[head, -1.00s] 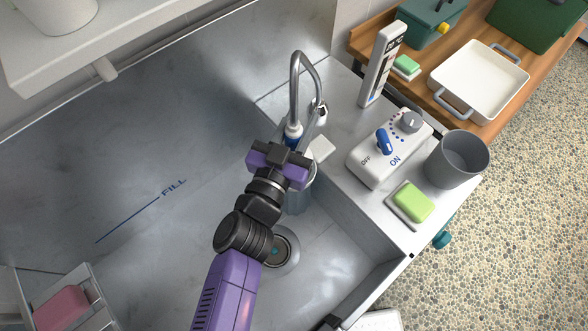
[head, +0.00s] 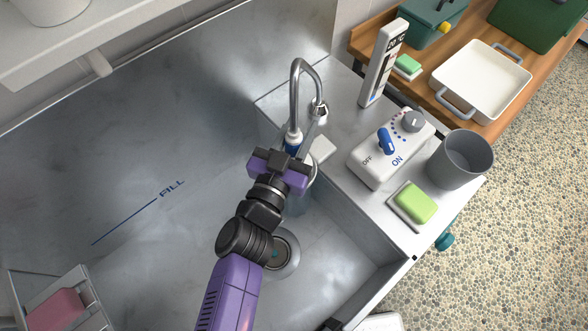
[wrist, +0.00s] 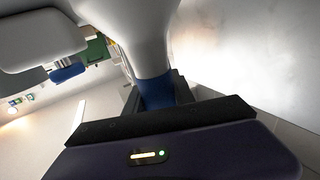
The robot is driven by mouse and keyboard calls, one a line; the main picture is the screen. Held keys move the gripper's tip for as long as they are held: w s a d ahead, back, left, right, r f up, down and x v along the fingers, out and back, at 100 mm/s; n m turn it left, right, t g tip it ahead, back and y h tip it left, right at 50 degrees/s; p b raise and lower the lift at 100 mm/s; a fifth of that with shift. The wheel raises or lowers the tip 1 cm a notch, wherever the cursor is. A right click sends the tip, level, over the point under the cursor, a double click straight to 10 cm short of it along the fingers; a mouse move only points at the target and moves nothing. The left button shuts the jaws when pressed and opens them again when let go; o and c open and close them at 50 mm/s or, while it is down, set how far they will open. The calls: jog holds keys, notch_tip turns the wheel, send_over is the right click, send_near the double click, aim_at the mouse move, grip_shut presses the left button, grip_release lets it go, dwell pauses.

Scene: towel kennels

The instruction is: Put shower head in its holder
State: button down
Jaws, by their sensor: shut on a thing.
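My gripper (head: 279,167) is over the right end of the metal sink and shut on a blue collar (wrist: 157,92) below a pale, flared body, which I take for the shower head (wrist: 145,30). In the head view my gripper hides most of it. Just behind stands an arched metal pipe (head: 296,85) with a blue and white part at its lower end. A metal ring (head: 319,112) with a rod slanting toward my gripper is beside it. A small white plate (head: 322,150) shows there too; I cannot tell whether it is the holder.
The control box (head: 392,148) with a blue lever stands on the right ledge, near a thermometer (head: 384,62), a grey cup (head: 461,158) and green soap (head: 415,203). A pale bluish column shows below my gripper over the drain (head: 284,255).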

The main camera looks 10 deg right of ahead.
aim_at(291, 152)
jog(key=shift+f, duration=0.7)
dwell(1.1)
jog(key=c, duration=1)
grip_release()
jog(key=shift+o, duration=0.2)
jog(key=shift+f, duration=0.1)
jog(key=b+v, duration=0.2)
jog(key=v, duration=0.4)
jog(key=shift+s+a, duration=0.15)
jog(key=shift+s, duration=0.05)
jog(key=shift+s+a, duration=0.3)
jog(key=shift+s, duration=0.35)
